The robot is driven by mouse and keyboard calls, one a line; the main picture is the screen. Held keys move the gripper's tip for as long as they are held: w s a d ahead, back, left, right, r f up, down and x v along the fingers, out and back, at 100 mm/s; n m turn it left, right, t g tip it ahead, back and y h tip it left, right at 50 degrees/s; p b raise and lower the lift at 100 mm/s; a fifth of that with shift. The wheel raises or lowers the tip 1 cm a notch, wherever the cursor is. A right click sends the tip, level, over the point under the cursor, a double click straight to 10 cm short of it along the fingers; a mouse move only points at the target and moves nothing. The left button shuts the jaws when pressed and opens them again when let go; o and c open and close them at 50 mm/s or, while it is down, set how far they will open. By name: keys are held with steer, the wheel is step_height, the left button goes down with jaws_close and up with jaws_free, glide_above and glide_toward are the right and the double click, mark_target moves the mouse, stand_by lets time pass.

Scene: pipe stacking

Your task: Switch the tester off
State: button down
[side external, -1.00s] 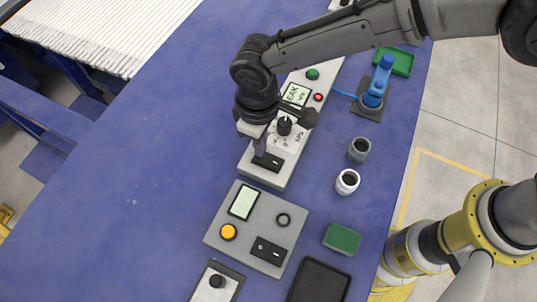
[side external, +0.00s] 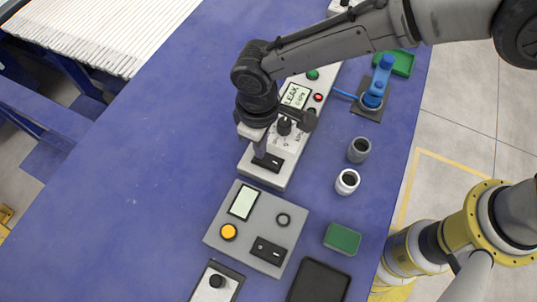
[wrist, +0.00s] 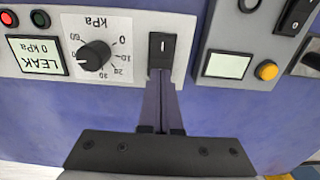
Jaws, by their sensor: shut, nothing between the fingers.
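The tester is a long pale grey panel (side external: 250,174) with a LEAK display (side external: 295,96), which reads "LEAK 0 kPa" in the wrist view (wrist: 37,56). A black kPa dial (wrist: 95,55) sits between the display and a black rocker switch (wrist: 162,48) at the panel's near end. The switch bears a white "I" mark; I cannot tell which side is pressed. My gripper (wrist: 160,76) is shut and empty, its fingertips at the switch's edge. In the side view my gripper (side external: 260,153) points down at the switch (side external: 268,162); contact is unclear.
A second grey box (side external: 225,215) with a yellow button (side external: 229,232) and its own black switch (side external: 268,250) stands close by. A grey cup (side external: 359,149), a white cup (side external: 347,181) and a green block (side external: 342,238) lie right. The blue table is clear on the left.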

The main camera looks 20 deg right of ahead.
steer(key=shift+f, duration=0.5)
steer(key=shift+r, duration=3.55)
